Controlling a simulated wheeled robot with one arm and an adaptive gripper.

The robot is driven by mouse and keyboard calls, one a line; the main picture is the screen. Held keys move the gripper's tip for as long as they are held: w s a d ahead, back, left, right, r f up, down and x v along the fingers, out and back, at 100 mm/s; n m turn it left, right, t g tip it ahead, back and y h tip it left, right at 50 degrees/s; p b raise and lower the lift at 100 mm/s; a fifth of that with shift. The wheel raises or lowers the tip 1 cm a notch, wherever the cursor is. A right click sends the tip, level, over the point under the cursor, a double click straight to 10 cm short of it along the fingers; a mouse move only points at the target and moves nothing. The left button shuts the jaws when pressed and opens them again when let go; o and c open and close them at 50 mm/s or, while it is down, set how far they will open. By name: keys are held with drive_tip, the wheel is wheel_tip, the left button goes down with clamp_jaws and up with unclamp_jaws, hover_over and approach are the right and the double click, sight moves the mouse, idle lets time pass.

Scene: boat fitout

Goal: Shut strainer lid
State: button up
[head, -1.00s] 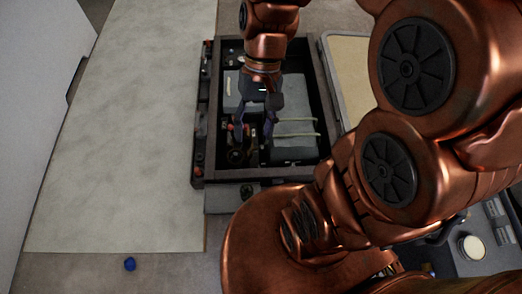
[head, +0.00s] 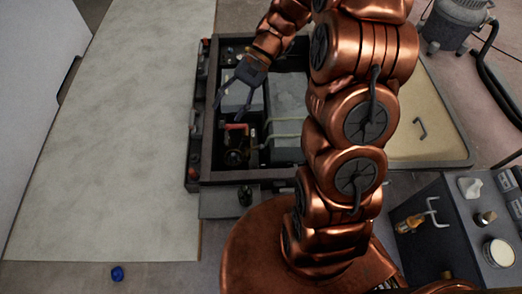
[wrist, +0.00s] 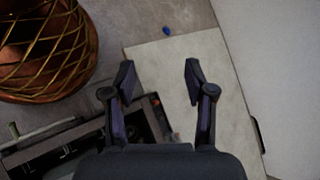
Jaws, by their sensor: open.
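In the head view a dark-framed open bay (head: 270,176) holds grey boxes and fittings. A small dark round fitting (head: 234,157) with a red-orange pipe (head: 236,127) beside it sits in the bay's lower left; it may be the strainer, but I cannot tell how its lid stands. My gripper (head: 229,108) is open and empty above the bay's left side, with its fingers up and left of that fitting. In the wrist view my gripper (wrist: 158,73) has its fingers spread over a pale panel (wrist: 180,95), and the bay's frame (wrist: 65,145) lies at lower left.
A long pale panel (head: 110,130) lies left of the bay. A blue cap (head: 117,273) lies on the floor at lower left. A tan hatch panel (head: 435,130) is at right. A dark worktop (head: 430,215) with tools and a jar stands at lower right.

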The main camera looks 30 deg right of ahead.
drive_tip(key=w+d+f+m+t+y+b, duration=0.1)
drive_tip(key=w+d+f+m+y+b, duration=0.2)
drive_tip(key=f, duration=0.4)
drive_tip(key=w+d+f+m+t+y+b, duration=0.1)
drive_tip(key=w+d+f+b, duration=0.1)
drive_tip(key=w+f+b, duration=0.4)
drive_tip(key=m+t+y+b, duration=0.2)
drive_tip(key=m+t+b, duration=0.4)
drive_tip(key=t+b, duration=0.15)
hover_over(261, 146)
drive_tip(key=s, duration=0.2)
wheel_tip(261, 146, down, 27)
drive_tip(key=s+d+f+m+t+b, duration=0.1)
drive_tip(key=d+f+m+t+b, duration=0.15)
drive_tip(key=f, duration=0.45)
drive_tip(key=s+d+f+m+t+b, duration=0.1)
drive_tip(key=d+f+b, duration=0.25)
drive_tip(key=f, duration=0.35)
drive_tip(key=shift+h, duration=0.3)
drive_tip(key=x, duration=0.3)
drive_tip(key=b+x, duration=0.1)
drive_tip(key=x, duration=0.2)
drive_tip(key=shift+w+d+f, duration=0.15)
drive_tip(key=shift+w+d, duration=0.1)
drive_tip(key=shift+w, duration=0.05)
drive_tip(key=shift+w+a+b, duration=0.35)
drive_tip(key=shift+a+b, duration=0.05)
drive_tip(key=shift+a, duration=0.2)
clamp_jaws()
